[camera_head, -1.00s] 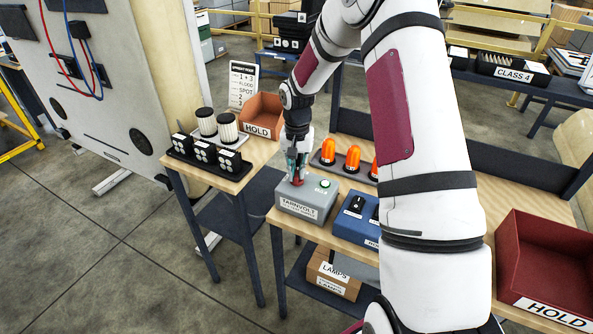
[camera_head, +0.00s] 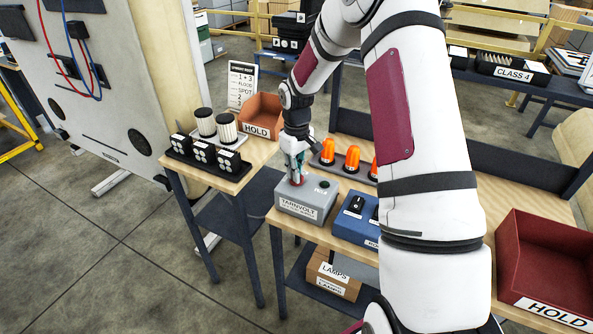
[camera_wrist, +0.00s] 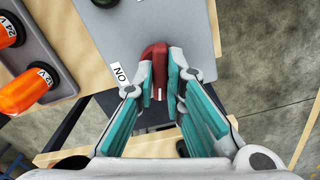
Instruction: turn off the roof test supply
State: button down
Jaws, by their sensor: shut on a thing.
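The grey supply box (camera_head: 306,204), its front label reading roughly TARNHOLT, sits at the left end of the workbench. A red knob (camera_wrist: 157,58) is on its top face. My gripper (camera_wrist: 160,75) is shut on the knob, one finger on each side; in the head view my gripper (camera_head: 296,178) reaches down onto the box from above. The knob's white line points down in the wrist view, away from the ON label (camera_wrist: 121,74) at its left. The round indicator (camera_head: 324,184) on the box top is dark. The fingers hide part of the knob.
A blue switch box (camera_head: 352,222) stands right of the grey box. Orange lamps (camera_head: 352,157) stand behind them. A side table at left holds black lamp units (camera_head: 204,153) and a HOLD bin (camera_head: 262,115). A red HOLD bin (camera_head: 545,265) is at right.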

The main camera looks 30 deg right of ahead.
jog(key=shift+n, duration=2)
jog(key=c, duration=1.7)
grip_release()
jog(key=shift+o, duration=0.2)
notch_tip(320, 180, up, 12)
